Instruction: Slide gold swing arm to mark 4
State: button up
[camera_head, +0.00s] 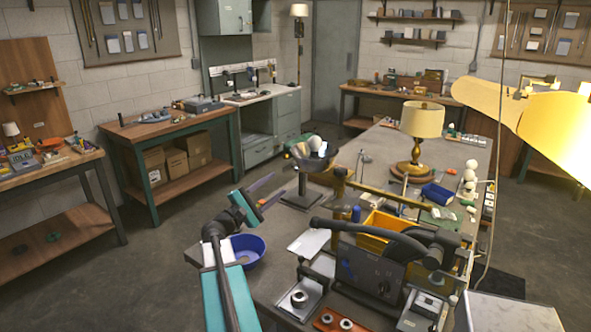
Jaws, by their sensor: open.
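A gold swing arm (385,191) reaches right from the top of an upright gold post (338,207) on the workbench. Its far end and the lower part of the post are partly hidden by nearby equipment. I cannot make out any numbered marks, so mark 4 is not identifiable. My gripper (279,186) is left of the gold post, clearly apart from it. Its two thin purple-grey fingers are spread open with nothing between them, pointing up and right.
A blue bowl (247,249) sits near the gripper. A dark bowl on a stand (312,160) is behind it. A black machine (372,270) and a yellow bin (382,233) crowd the post. A table lamp (421,120) stands farther back. The grey workbench (290,230) has some bare surface.

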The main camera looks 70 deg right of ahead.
aim_at(298, 168)
jog(key=p+x, duration=0.4)
jog(key=x, duration=0.8)
jog(key=shift+s+d, duration=0.15)
jog(key=shift+d, duration=0.15)
grip_shut()
